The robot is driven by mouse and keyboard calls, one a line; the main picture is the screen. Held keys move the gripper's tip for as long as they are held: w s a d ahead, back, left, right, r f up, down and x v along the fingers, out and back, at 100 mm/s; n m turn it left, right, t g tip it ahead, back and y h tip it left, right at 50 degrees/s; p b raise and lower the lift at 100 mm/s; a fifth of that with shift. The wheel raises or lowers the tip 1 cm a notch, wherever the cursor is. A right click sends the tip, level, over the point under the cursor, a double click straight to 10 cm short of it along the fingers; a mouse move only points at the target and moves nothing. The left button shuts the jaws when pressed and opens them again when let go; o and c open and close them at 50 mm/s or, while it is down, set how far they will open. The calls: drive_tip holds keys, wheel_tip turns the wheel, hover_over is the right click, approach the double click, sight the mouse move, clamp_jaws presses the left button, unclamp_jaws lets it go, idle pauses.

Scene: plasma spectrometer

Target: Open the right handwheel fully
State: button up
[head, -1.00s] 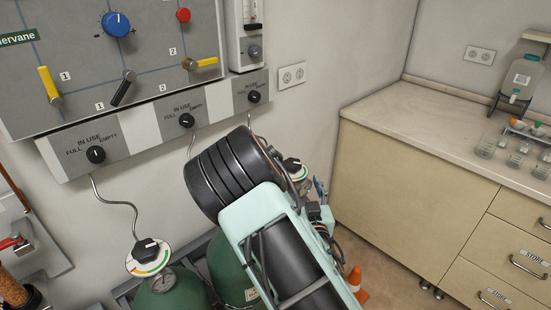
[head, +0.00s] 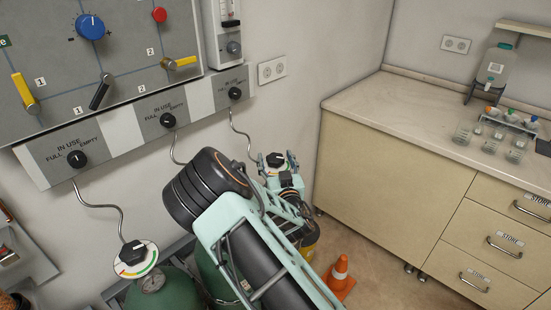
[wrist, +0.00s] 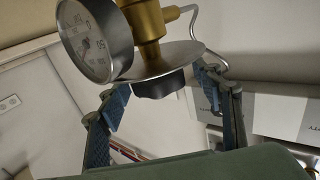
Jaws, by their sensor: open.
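The right handwheel is a black knob (head: 276,159) on a white disc with a coloured scale, at the far right cylinder in the head view. In the wrist view the black knob (wrist: 160,86) shows under a pale metal disc (wrist: 175,62), with a brass valve body (wrist: 148,25) and a round gauge (wrist: 88,42) above it. My gripper (wrist: 165,98) is open, one blue-padded finger on each side of the knob in the picture. I see no clear contact with it. In the head view my arm hides most of the right cylinder and the gripper is partly hidden.
Another handwheel (head: 132,252) tops the left green cylinder (head: 165,287). A wall panel (head: 130,60) with selector knobs hangs above. A beige counter (head: 400,190) stands to the right. An orange cone (head: 340,275) is on the floor beside my arm.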

drive_tip(key=c, duration=1.2)
drive_tip(key=shift+w+d+f+n+y+b, duration=0.1)
drive_tip(key=shift+n+y+b, duration=0.25)
drive_tip(key=shift+b, duration=0.6)
drive_tip(key=shift+d+n+g+y+b, duration=0.1)
drive_tip(key=shift+n+g+y+b, duration=0.4)
drive_tip(key=shift+y+b, duration=0.45)
drive_tip(key=n+g+y+b, duration=0.1)
drive_tip(key=n+y+b, duration=0.1)
drive_tip(key=y+b, duration=0.1)
drive_tip(key=shift+g, duration=0.4)
drive_tip(key=n+g+y+b, duration=0.2)
drive_tip(key=n+g+y, duration=0.1)
drive_tip(key=shift+w+n+g+y+b, duration=0.1)
drive_tip(key=shift+n+g+y+b, duration=0.2)
drive_tip(key=shift+n+b, duration=0.05)
drive_tip(key=shift+n+g+y+b, duration=0.3)
drive_tip(key=shift+n+g+y, duration=0.55)
drive_tip(key=shift+g, duration=0.45)
drive_tip(key=shift+n+g, duration=0.25)
drive_tip(key=shift+g, duration=0.05)
